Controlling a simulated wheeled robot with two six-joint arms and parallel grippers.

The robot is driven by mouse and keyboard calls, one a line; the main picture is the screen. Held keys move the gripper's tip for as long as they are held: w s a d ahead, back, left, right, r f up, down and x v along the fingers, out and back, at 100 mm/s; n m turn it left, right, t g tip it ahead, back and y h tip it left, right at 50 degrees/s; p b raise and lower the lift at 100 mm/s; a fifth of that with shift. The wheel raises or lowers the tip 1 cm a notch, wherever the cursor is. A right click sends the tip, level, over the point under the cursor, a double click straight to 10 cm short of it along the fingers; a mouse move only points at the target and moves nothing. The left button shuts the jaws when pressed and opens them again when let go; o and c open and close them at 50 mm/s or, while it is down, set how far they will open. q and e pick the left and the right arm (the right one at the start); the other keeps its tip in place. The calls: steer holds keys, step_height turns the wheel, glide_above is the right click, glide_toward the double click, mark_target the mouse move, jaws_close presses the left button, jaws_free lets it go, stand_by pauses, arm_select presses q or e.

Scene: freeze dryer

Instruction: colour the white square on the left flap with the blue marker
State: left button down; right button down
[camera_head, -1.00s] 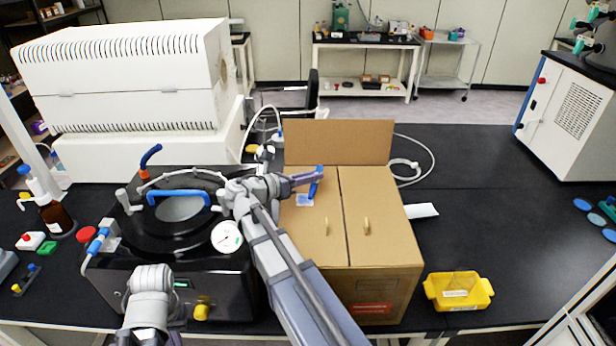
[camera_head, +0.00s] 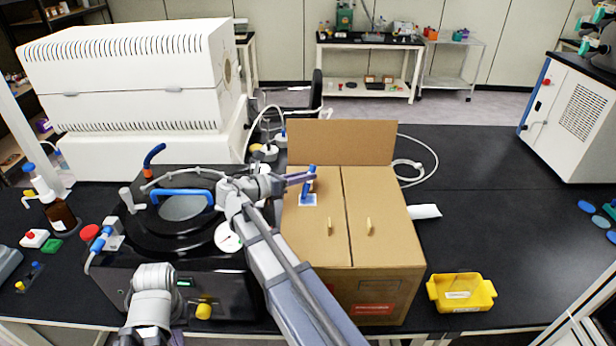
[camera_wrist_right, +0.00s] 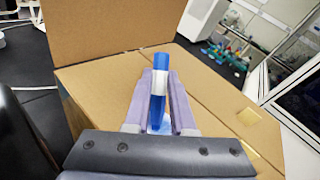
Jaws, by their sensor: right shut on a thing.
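The blue marker (camera_head: 311,170) stands nearly upright in my right gripper (camera_head: 303,179), which is shut on it. It also shows in the right wrist view (camera_wrist_right: 161,64), a blue body with a white band between the fingers (camera_wrist_right: 160,100). The lower end of the marker is over the square (camera_head: 308,200) on the left flap (camera_head: 315,235) of the cardboard box. The square looks pale with a bluish tint; whether the tip touches it I cannot tell. Part of my left arm shows at the lower left, but its gripper is not in view.
The box's back flap (camera_head: 340,142) stands up behind the marker. A black device with a blue handle (camera_head: 180,192) is left of the box. A yellow tray (camera_head: 461,306) lies to its right. The black bench at right is mostly clear.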

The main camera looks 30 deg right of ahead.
steer(key=shift+w+a, duration=0.1)
steer(key=shift+a, duration=0.05)
steer(key=shift+s+d, duration=0.45)
steer(key=shift+d, duration=0.25)
steer(key=shift+s+d, duration=0.45)
steer(key=shift+d, duration=0.25)
steer(key=shift+w+a, duration=0.1)
steer(key=shift+w+a, duration=0.4)
steer(key=shift+a, duration=0.25)
steer(key=shift+w+a, duration=0.4)
steer(key=shift+a, duration=0.25)
steer(key=shift+r, duration=0.1)
step_height(320, 180, up, 7)
steer(key=p, duration=0.7)
